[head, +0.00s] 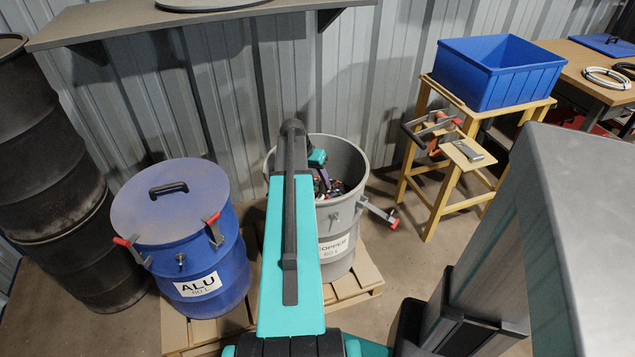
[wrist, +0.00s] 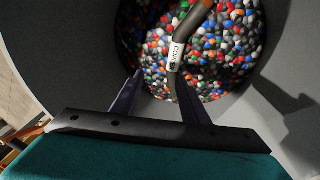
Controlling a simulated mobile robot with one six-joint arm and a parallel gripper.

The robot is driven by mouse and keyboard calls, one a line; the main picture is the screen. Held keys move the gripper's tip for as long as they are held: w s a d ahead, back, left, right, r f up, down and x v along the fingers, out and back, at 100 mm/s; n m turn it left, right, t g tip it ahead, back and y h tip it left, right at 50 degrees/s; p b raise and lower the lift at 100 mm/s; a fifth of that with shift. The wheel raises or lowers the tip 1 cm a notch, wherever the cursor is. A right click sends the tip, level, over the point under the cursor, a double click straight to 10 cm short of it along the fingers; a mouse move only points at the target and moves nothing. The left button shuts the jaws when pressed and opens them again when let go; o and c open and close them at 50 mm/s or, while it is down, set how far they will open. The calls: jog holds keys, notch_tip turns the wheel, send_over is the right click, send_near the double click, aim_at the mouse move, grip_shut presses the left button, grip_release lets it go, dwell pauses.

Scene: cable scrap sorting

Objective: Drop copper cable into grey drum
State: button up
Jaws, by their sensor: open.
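The grey drum (head: 352,212) stands open on a pallet, labelled COPPER, with many coloured bits in it. My gripper (wrist: 158,76) points down into the drum in the wrist view, its two dark fingers apart. The copper cable (wrist: 190,22), dark with a copper-coloured part and a white label, shows beyond the fingertips against the coloured bits. Its lower end is close to the right finger; I cannot tell whether it touches the finger or rests on the contents. In the head view my arm hides part of the drum mouth, and I cannot make out the cable there.
A lidded blue drum (head: 187,247) labelled ALU stands left of the grey drum on the pallet (head: 366,279). A blue bin (head: 498,75) sits on a wooden stand at right. Dark barrels (head: 48,185) stand at far left. A shelf (head: 120,30) runs along the back wall.

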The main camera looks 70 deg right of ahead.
jog(key=v, duration=1.2)
jog(key=shift+r, duration=0.25)
jog(key=shift+a+p, duration=0.1)
jog(key=shift+p, duration=0.2)
